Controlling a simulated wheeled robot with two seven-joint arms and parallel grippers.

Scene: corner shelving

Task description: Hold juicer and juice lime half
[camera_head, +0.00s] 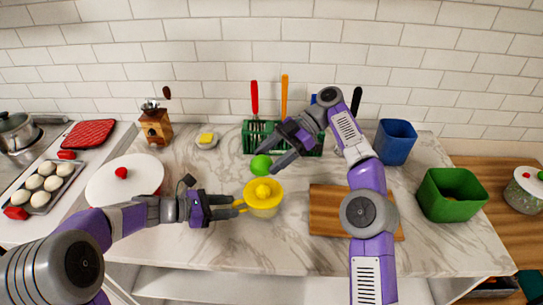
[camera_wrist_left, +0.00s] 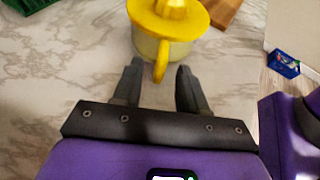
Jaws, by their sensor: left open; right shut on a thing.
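The yellow juicer (camera_head: 264,204) stands upright on the marble counter, with its ridged cone on top. It also shows at the top of the left wrist view (camera_wrist_left: 168,40). My left gripper (camera_head: 238,207) is open, with its fingertips at the juicer's handle side; in the left wrist view the yellow handle (camera_wrist_left: 160,66) lies between the open fingertips (camera_wrist_left: 158,72), with gaps on both sides. My right gripper (camera_head: 270,157) is shut on the green lime half (camera_head: 260,165), above and behind the juicer. The lime's cut face is hidden.
A wooden cutting board (camera_head: 328,222) lies right of the juicer, partly under my right arm. A green utensil rack (camera_head: 254,131) stands behind. A blue bin (camera_head: 396,142) and green bin (camera_head: 450,205) stand right. A white round lid (camera_head: 125,187) is left.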

